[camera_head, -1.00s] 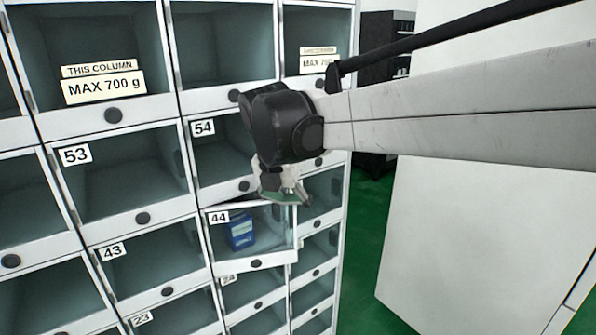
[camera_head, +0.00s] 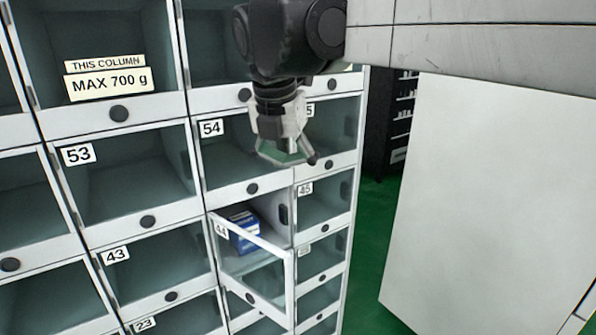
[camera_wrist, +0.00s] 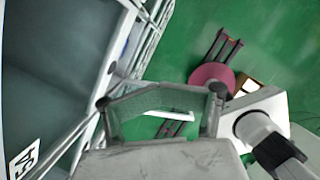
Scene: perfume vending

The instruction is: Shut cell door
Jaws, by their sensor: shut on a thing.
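The door (camera_head: 252,298) of cell 44 is a clear panel in a white frame with a round dark knob. It stands open, its right edge swung outward from the cabinet. A blue box (camera_head: 243,232) lies inside cell 44, partly seen through the door. My gripper (camera_head: 286,150) points down in front of cell 54, above the open door and apart from it.
Other cells, such as cell 53 (camera_head: 128,165) and cell 43 (camera_head: 155,262), have shut doors around cell 44. A large white panel (camera_head: 480,200) stands at the right. Green floor (camera_head: 378,230) shows between them. A round dark red thing (camera_wrist: 211,77) lies below in the wrist view.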

